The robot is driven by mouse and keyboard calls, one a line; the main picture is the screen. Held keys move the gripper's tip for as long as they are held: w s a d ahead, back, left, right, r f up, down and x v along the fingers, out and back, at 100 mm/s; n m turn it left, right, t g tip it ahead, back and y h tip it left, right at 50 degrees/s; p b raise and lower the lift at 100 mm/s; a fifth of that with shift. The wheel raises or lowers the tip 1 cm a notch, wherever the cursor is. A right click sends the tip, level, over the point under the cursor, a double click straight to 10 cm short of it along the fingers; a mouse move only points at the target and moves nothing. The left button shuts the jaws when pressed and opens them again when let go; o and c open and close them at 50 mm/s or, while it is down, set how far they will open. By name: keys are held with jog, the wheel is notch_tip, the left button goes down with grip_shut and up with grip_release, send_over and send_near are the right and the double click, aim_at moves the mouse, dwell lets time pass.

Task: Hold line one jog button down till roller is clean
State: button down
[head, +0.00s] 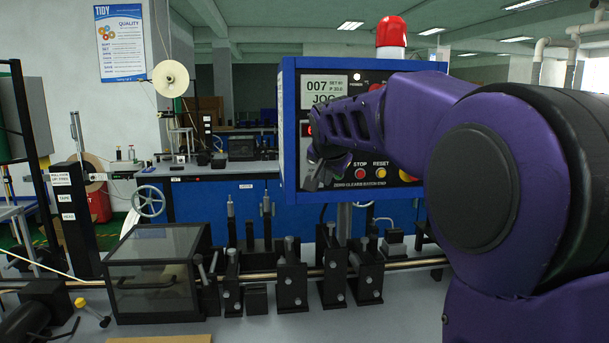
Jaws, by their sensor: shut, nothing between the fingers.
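The blue-framed control box (289,110) stands behind the line, its display (324,91) reading 007 and JOG. Below, the panel shows a red STOP button (360,173) and a yellow RESET button (381,173). My gripper (316,182) is shut and empty, in front of the panel's lower left, left of STOP. My purple arm covers much of the panel's middle and right. A red-lit spot (309,130) shows at the panel's left edge beside my wrist. I cannot make out the jog button or whether my fingertips touch anything. I cannot pick out the roller or its surface.
A dark box with a clear lid (158,272) and several black guide stands (291,283) line the rod (420,262) below the panel. A red beacon (391,32) tops the box. A white reel (170,79) stands at the back left.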

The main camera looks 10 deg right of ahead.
jog(key=f, duration=0.1)
jog(key=f+g, duration=0.1)
jog(key=f, duration=0.1)
jog(key=shift+s+a+f+m, duration=0.1)
jog(key=shift+a+f+m, duration=0.05)
jog(key=shift+a+m, duration=0.2)
jog(key=w+p, duration=0.4)
jog(key=w, duration=0.4)
jog(key=shift+w, duration=0.4)
jog(key=shift+w, duration=0.1)
dwell(1.6)
jog(key=shift+w, duration=0.3)
jog(key=shift+w, duration=0.45)
dwell(3.7)
